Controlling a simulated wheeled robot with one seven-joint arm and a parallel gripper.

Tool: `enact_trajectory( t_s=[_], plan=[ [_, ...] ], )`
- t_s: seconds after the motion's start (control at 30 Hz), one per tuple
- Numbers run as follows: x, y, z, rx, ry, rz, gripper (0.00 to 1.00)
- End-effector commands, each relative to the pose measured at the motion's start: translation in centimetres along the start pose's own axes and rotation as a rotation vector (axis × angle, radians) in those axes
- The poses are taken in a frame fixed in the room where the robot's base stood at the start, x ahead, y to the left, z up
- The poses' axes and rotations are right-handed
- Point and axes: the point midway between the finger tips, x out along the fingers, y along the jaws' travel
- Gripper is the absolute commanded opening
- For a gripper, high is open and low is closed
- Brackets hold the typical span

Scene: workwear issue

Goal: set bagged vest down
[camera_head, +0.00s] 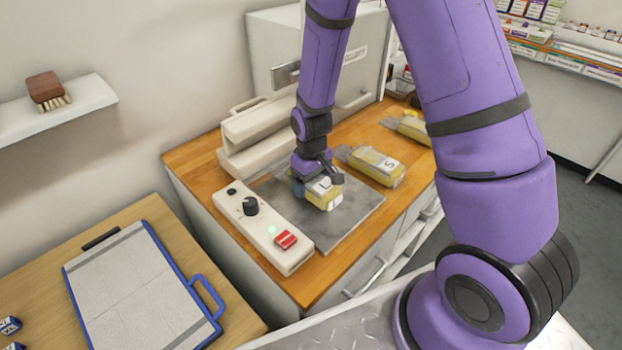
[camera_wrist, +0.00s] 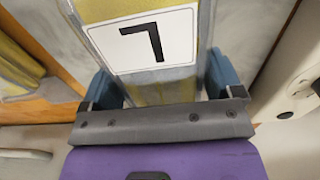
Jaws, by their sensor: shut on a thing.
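The bagged vest (camera_head: 326,194) is a yellow packet in clear wrap with a white label, at the grey mat (camera_head: 356,212) on the wooden counter. My gripper (camera_head: 318,184) is shut on it from above. In the wrist view the bagged vest (camera_wrist: 158,88) lies between the two blue fingers of my gripper (camera_wrist: 165,85), its label showing a dark "L". I cannot tell whether its underside touches the mat.
A white control box (camera_head: 262,228) with a black knob and red switch stands left of the mat. Another bagged vest labelled S (camera_head: 376,165) lies behind right, and one more (camera_head: 412,128) beyond it. A cream sealer-like machine (camera_head: 255,132) stands behind. The mat's front part is clear.

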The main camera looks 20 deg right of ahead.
Motion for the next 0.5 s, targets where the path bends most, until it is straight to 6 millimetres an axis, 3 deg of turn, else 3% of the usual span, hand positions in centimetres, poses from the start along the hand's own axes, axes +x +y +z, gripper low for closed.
enact_trajectory(
  t_s=[0.03,0.07,0.1,0.5],
  plan=[
    [0.2,0.0,0.0,0.000,-0.001,0.000,0.59],
    [0.1,0.0,0.0,0.000,0.000,0.000,0.93],
    [0.1,0.0,0.0,0.000,0.000,0.000,1.00],
    [-1.0,0.0,-0.1,0.000,0.002,0.000,1.00]
  ],
)
